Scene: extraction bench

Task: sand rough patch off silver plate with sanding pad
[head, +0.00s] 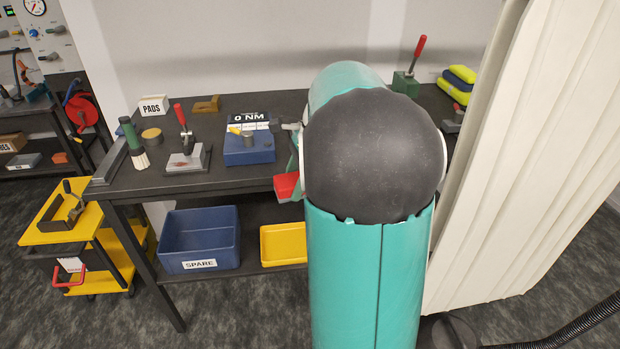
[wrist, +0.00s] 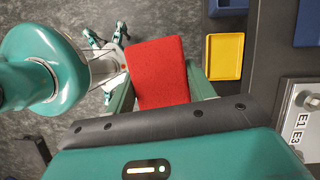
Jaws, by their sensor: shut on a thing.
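My gripper (wrist: 158,80) is shut on the red sanding pad (wrist: 157,62), with one green finger on each side of it. In the head view the pad (head: 287,186) shows just off the bench's front edge, beside my arm, which hides most of the gripper. The silver plate (head: 183,162) lies on a grey fixture left of the pad, apart from it, under a red-handled toggle clamp (head: 184,130). A small reddish-brown mark, perhaps the rough patch, shows near the plate's front edge.
On the dark bench (head: 235,181), a blue block (head: 248,152) stands between plate and pad. A brush (head: 132,140) stands left of the plate. A blue SPARE bin (head: 200,240) and yellow tray (head: 283,245) sit below. A pale curtain (head: 530,150) is at right.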

